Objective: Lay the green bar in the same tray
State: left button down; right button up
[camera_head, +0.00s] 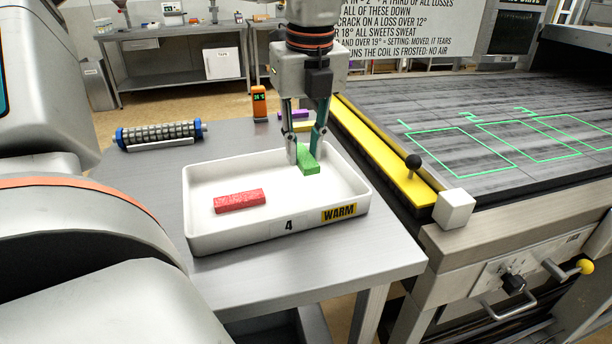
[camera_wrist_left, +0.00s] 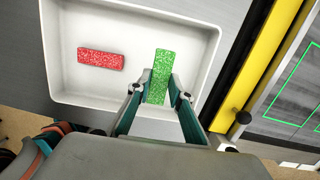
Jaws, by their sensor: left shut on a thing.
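The green bar (camera_head: 308,164) is inside the white tray (camera_head: 276,232), toward its right end. My left gripper (camera_head: 306,158) points down into the tray and is shut on the green bar, with a finger on each side. In the left wrist view the green bar (camera_wrist_left: 159,76) sits between the fingertips of the left gripper (camera_wrist_left: 158,88). I cannot tell whether the bar touches the tray floor. A red bar (camera_head: 239,200) lies on the tray floor at the left, apart from the green one. My right gripper is not in view.
The tray stands on a grey metal table, marked 4 and WARM. A blue-ended roller (camera_head: 160,134), an orange thermometer (camera_head: 259,102) and a purple bar (camera_head: 293,115) are behind it. A yellow rail (camera_head: 385,155) and a dark bed with green outlines lie at right.

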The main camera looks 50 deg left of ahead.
aim_at(304, 191)
pick_arm(q)
jog(key=shift+f, duration=2.95)
jog(key=shift+f+b, duration=0.15)
jog(key=shift+b, duration=0.2)
jog(key=c, duration=1.8)
grip_release()
jog(key=r, duration=0.4)
jog(key=d+r, duration=0.1)
jog(key=r, duration=0.3)
jog(key=r+p, duration=0.1)
jog(key=r, duration=0.3)
jog(key=shift+s+d+r, duration=0.1)
jog(key=shift+s+d, duration=0.25)
jog(key=shift+s, duration=0.05)
